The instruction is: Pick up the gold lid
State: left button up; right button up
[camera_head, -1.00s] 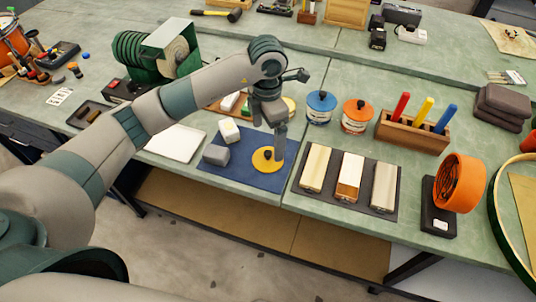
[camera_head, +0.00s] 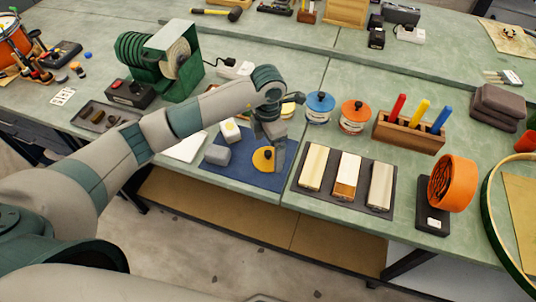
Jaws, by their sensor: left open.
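The gold lid (camera_head: 263,160) is a round yellow disc with a dark knob. It lies on the blue mat (camera_head: 238,178) near the front edge of the bench. My left gripper (camera_head: 277,162) points down at the lid's right side, and its finger covers part of the lid's right edge. It is open, and I cannot tell whether it touches the lid. My right gripper does not show.
Grey and white blocks (camera_head: 217,155) sit on the mat left of the lid. A blue-lidded jar (camera_head: 320,107) and an orange-lidded jar (camera_head: 354,116) stand behind, to the right. A dark tray (camera_head: 378,211) with several wooden blocks lies right of the mat.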

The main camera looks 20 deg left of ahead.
pick_arm(q)
jog(key=shift+f+p, duration=0.3)
jog(key=shift+f, duration=1)
jog(key=shift+c, duration=0.5)
jog(key=c, duration=1)
